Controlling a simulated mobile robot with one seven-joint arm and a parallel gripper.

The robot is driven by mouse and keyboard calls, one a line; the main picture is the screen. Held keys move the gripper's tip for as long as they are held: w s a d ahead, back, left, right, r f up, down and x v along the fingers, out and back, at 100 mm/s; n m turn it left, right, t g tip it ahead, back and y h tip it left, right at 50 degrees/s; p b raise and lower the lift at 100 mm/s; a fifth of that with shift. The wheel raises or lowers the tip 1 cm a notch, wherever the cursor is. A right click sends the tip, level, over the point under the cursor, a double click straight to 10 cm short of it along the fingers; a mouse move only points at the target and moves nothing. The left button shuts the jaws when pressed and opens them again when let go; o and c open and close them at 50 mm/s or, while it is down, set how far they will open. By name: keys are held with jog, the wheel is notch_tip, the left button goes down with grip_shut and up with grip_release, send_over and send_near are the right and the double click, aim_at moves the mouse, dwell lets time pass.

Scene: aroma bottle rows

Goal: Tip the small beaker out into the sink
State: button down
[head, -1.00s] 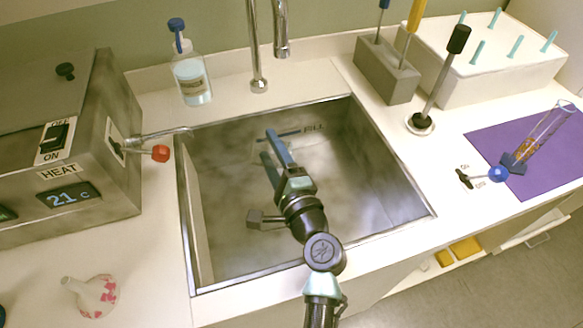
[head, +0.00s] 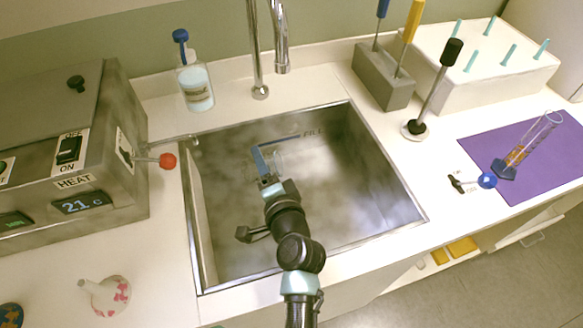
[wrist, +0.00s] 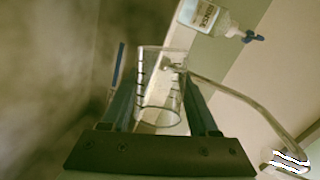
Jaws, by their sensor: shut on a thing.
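My gripper (head: 268,166) is inside the outline of the sink (head: 345,165), over its back left part. It is shut on the small beaker (wrist: 160,90), a clear glass with dark graduation marks, which sits between the two fingers in the wrist view. In the head view the beaker (head: 277,162) shows only faintly beside the fingers.
A faucet (head: 258,60) stands behind the sink. A blue-capped bottle (head: 196,88) is at the back left. A heater box (head: 75,150) with a red-knobbed tap (head: 167,161) is at the left. A grey tool block (head: 384,78) and a purple mat (head: 535,165) are at the right.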

jog(key=shift+a+f+n+h+p, duration=0.15)
jog(key=shift+a+n+h+p, duration=0.2)
jog(key=shift+n+p, duration=0.3)
jog(key=shift+f, duration=0.25)
jog(key=shift+n, duration=0.25)
jog(key=shift+a+n+h+p, duration=0.15)
jog(key=shift+n+h+p, duration=0.3)
jog(key=shift+p, duration=0.5)
jog(key=shift+a+f+n+g+h+p, duration=0.15)
jog(key=shift+f+n+g+h+p, duration=0.35)
jog(key=shift+p, duration=0.75)
jog(key=p, duration=0.2)
jog(key=n+p, duration=0.1)
jog(key=p, duration=0.1)
jog(key=shift+f+n, duration=0.25)
jog(key=shift+a+h+p, duration=0.1)
jog(key=shift+h+p, duration=0.2)
jog(key=shift+p, duration=0.2)
jog(key=shift+f+p, duration=0.3)
jog(key=shift+f, duration=0.05)
jog(key=shift+w+r+n+p, duration=0.15)
jog(key=shift+n+p, duration=0.15)
jog(key=shift+p, duration=0.55)
